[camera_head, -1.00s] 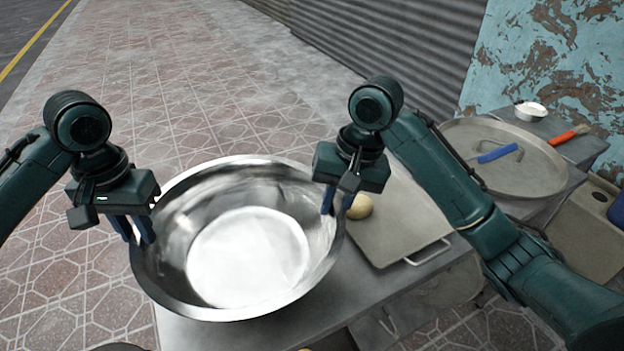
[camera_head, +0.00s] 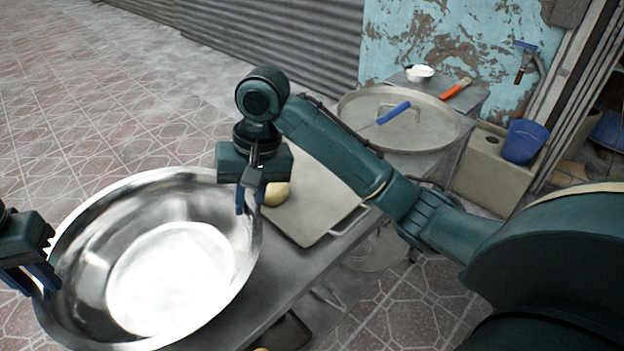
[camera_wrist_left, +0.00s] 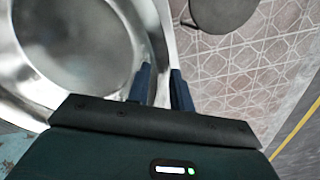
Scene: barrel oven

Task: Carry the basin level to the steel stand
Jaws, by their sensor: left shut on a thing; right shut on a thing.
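The wide, shiny steel basin (camera_head: 88,262) looks empty and roughly level, in the lower left of the head view. My left gripper (camera_head: 40,283), partly cut off by the picture edge, is shut on its left rim. My right gripper (camera_head: 249,203) is shut on its right rim. In the left wrist view the basin (camera_wrist_left: 85,60) fills the left side, its rim between the left fingers (camera_wrist_left: 162,88). A grey steel-topped stand (camera_head: 280,262) shows to the right of and below the basin. I cannot tell whether the basin touches it.
A flat tray (camera_head: 310,200) and a pale yellow round item (camera_head: 277,193) lie just right of the basin. A blue bucket (camera_head: 525,140) is at right.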

